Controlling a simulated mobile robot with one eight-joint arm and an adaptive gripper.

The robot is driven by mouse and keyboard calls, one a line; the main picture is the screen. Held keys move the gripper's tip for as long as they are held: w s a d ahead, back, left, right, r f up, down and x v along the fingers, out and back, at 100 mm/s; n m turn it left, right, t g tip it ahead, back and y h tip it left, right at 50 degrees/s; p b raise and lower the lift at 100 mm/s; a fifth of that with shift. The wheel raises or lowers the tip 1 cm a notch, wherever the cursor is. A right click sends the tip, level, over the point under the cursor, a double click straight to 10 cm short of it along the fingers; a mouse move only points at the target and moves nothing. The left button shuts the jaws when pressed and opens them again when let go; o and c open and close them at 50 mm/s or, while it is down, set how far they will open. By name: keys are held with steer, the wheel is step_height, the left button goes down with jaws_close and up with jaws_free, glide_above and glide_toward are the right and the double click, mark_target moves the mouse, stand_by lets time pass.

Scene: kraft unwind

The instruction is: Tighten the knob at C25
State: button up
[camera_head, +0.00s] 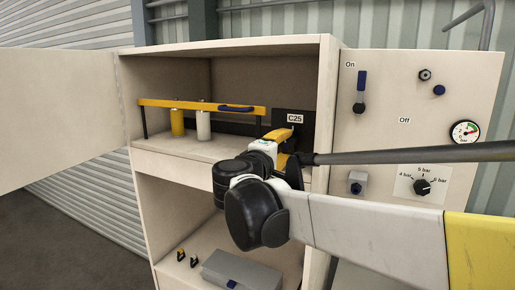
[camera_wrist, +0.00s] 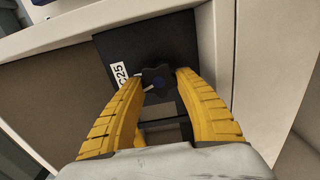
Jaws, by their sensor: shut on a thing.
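In the head view the C25 plate (camera_head: 308,118) stands at the right inside the upper cabinet compartment, and my arm hides the knob. My gripper (camera_wrist: 160,82) has yellow fingers closed on the knob from both sides. It also shows in the head view (camera_head: 284,140), reaching into the compartment in front of the plate.
A yellow bar (camera_head: 190,105) with a blue handle spans the shelf, before a yellow cylinder (camera_head: 178,122) and a white cylinder (camera_head: 203,125). An open door (camera_head: 60,120) is at left. A control panel (camera_head: 390,90) with switch, gauge and dial is at right. A grey box (camera_head: 240,268) sits below.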

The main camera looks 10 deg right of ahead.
steer(key=shift+m, duration=1.6)
steer(key=o, duration=1.1)
steer(key=shift+s, duration=0.1)
steer(key=shift+c, duration=0.2)
steer(key=shift+o, duration=0.9)
steer(key=shift+s+a+r, duration=0.1)
steer(key=shift+s+a, duration=0.05)
steer(key=shift+a, duration=0.1)
steer(key=shift+d, duration=0.15)
steer(key=v, duration=1.2)
